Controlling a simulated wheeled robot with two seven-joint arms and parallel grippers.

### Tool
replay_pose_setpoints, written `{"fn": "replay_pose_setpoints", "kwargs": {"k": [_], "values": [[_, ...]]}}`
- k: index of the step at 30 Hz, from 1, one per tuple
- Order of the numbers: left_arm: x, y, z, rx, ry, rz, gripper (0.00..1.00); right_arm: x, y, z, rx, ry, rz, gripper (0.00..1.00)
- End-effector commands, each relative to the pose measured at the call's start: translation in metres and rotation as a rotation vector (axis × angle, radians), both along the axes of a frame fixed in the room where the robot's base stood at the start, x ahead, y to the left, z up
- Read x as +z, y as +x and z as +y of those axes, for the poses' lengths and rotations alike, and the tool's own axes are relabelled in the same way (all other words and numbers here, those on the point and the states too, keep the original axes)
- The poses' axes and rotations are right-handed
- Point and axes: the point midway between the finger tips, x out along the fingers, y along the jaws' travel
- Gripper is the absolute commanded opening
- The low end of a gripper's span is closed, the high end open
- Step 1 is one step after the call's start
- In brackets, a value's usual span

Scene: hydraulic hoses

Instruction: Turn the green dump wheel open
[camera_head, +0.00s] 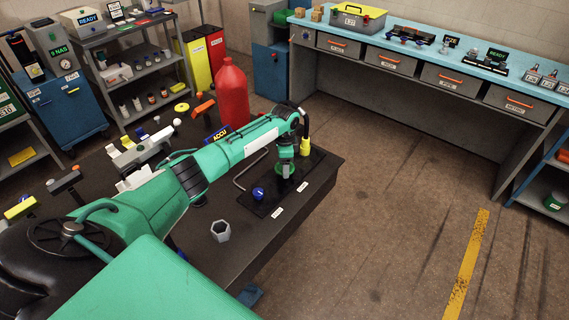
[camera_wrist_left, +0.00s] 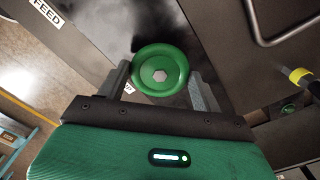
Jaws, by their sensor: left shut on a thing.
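The green dump wheel (camera_wrist_left: 160,68) is round with a pale hexagonal hub and shows almost face-on in the left wrist view. My left gripper (camera_wrist_left: 161,82) is shut on it, with one finger against each side of the rim. In the head view my left arm reaches across the bench from the left. There the left gripper (camera_head: 287,170) points down at the green wheel (camera_head: 293,173) and hides part of it. The wheel's turn angle cannot be read. My right gripper is not in view.
A blue knob (camera_head: 258,193) and a bent metal bar (camera_head: 239,182) are beside the wheel on the dark bench (camera_head: 262,238). A yellow-ended hose (camera_head: 305,146) hangs just right of the gripper. A grey hexagonal cup (camera_head: 221,231) stands near the front edge. A red cylinder (camera_head: 231,95) stands behind.

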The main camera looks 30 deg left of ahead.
Motion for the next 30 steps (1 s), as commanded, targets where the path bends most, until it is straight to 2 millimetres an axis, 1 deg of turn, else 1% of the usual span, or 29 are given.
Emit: {"fn": "replay_pose_setpoints", "kwargs": {"k": [3,4,6,7,16,20,23,30], "values": [[0.002,0.001,0.0,-0.002,0.0,-0.004,0.44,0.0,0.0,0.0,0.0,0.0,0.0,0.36],[0.002,0.001,0.0,-0.002,0.0,-0.004,0.7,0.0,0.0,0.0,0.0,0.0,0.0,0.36],[0.002,0.001,0.0,-0.002,0.0,-0.004,0.84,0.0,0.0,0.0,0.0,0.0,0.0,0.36],[0.002,0.001,0.0,-0.002,0.0,-0.004,0.88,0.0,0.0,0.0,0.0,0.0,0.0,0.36],[0.002,0.001,0.0,0.0,0.0,-0.001,0.88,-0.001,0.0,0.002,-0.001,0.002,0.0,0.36],[0.012,0.001,0.001,0.001,0.0,-0.004,0.88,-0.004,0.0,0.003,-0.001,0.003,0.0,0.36],[0.029,0.001,0.001,-0.001,0.001,-0.006,0.88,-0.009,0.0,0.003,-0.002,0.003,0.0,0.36],[0.084,0.001,0.0,-0.002,0.002,-0.005,0.88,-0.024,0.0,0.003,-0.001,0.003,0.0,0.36]]}}
